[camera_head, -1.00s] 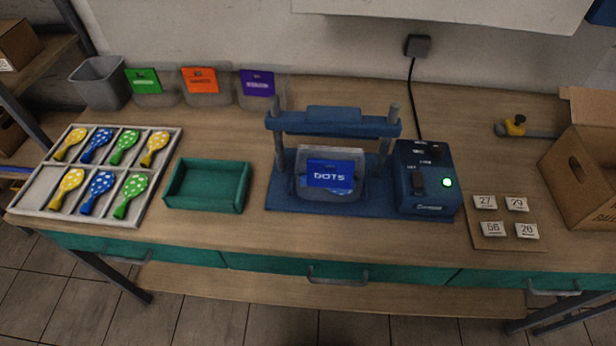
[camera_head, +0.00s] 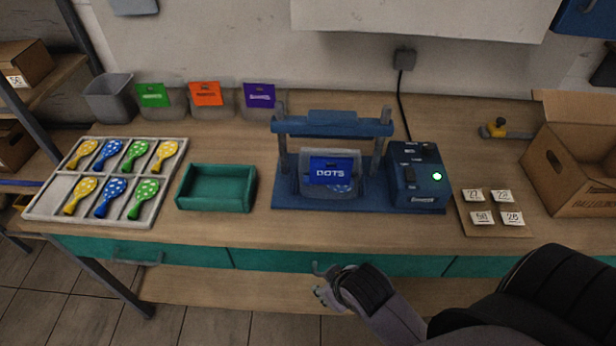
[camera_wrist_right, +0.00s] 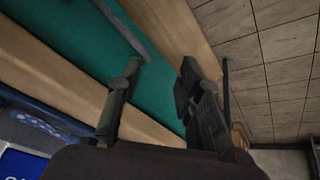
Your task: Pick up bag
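A clear bag (camera_head: 342,186) with a blue DOTS label stands in the blue press (camera_head: 300,196), under its crossbar. Its blue label (camera_wrist_right: 18,165) also shows at the lower left of the right wrist view. My right gripper (camera_head: 319,281) is in front of the table's front edge, below the bag and apart from it. In the right wrist view the two fingers (camera_wrist_right: 160,74) are spread with nothing between them. My left gripper is not in view.
A green tray (camera_head: 218,206) and a compartment tray of balloons (camera_head: 48,208) lie left of the press. A control box (camera_head: 416,180) with a lit green light adjoins it. Number tags (camera_head: 482,217) and a cardboard box (camera_head: 570,170) are right. A drawer handle (camera_wrist_right: 122,30) is near my right gripper.

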